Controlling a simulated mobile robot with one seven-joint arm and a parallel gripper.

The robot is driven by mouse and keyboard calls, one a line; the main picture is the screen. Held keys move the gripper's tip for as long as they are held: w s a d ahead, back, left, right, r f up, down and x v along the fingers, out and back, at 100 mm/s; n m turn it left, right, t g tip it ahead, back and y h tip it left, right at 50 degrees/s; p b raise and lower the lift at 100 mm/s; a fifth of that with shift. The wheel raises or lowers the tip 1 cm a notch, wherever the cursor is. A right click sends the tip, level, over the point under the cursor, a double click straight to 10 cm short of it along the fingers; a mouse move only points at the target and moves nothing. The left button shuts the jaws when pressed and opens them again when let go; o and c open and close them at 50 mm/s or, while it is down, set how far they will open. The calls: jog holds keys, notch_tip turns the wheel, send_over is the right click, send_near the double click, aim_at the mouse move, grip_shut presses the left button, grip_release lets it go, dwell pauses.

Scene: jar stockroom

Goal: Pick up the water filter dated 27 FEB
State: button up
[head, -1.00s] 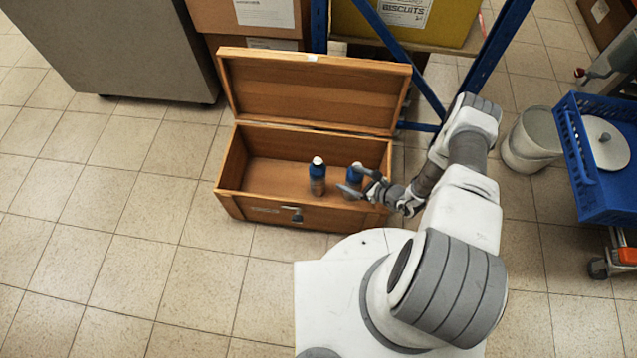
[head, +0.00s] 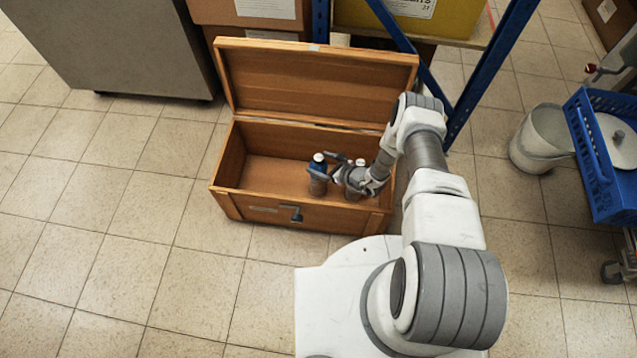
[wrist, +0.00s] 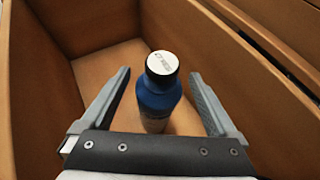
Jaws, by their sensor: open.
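The left filter (head: 317,187) is at the tips of my gripper (head: 326,167). In the wrist view one blue filter (wrist: 158,102) stands between the spread fingers of my gripper (wrist: 160,74), with a gap on both sides. Its white cap carries dark print that is too small and turned to read. I cannot tell which filter is dated 27 FEB.
The chest's raised lid (head: 315,85) stands behind, and its walls close in around my gripper. A blue rack post (head: 487,72) rises behind right. A white bucket (head: 541,139) and a blue crate (head: 597,185) are at the right. The floor at the left is clear.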

jog(key=shift+x, duration=0.8)
grip_shut()
jog(key=shift+r, duration=0.1)
